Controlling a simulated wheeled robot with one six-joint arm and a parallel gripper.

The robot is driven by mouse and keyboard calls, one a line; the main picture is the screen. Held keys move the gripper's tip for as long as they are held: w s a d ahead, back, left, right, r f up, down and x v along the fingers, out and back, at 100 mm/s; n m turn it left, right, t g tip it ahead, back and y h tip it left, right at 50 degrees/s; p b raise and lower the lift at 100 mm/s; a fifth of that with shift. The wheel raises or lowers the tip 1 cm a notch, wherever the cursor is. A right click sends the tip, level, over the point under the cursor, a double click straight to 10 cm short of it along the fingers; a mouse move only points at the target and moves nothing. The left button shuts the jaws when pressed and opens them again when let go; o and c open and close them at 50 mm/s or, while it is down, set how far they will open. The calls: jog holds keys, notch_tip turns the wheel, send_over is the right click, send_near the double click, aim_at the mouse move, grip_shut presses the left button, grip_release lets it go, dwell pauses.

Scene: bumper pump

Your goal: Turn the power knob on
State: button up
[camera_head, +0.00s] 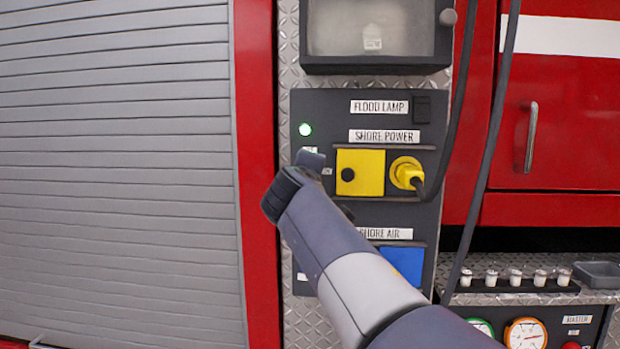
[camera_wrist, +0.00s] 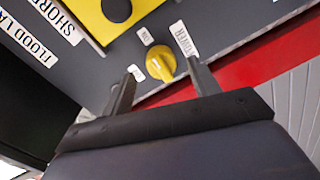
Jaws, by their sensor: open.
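The power knob (camera_wrist: 157,60) is yellow and round with a raised grip. It shows in the wrist view on a dark panel, beside a white label reading POWER (camera_wrist: 184,39) and small labels that I cannot read clearly. My gripper (camera_wrist: 160,82) is open, with one finger on each side of the knob's near edge. I cannot tell whether the fingers touch it. In the head view my gripper (camera_head: 305,170) is at the left edge of the dark panel (camera_head: 340,112), below a lit green light (camera_head: 305,129), and the arm hides the knob.
A yellow cover (camera_head: 371,163) with a black button and a yellow plug (camera_head: 406,172) with a dark cable sit right of my gripper. A blue cover (camera_head: 403,262) is below. A grey roller shutter (camera_head: 115,170) is at left. Dark hoses hang at right.

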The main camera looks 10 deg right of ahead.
jog(key=v, duration=0.7)
jog(key=shift+s+b, duration=0.2)
jog(key=shift+b, duration=0.15)
jog(key=shift+w, duration=0.15)
jog(key=p+x, duration=0.1)
jog(key=x, duration=0.9)
jog(key=shift+w+d, duration=0.1)
jog(key=shift+w, duration=0.25)
jog(key=shift+p, duration=0.35)
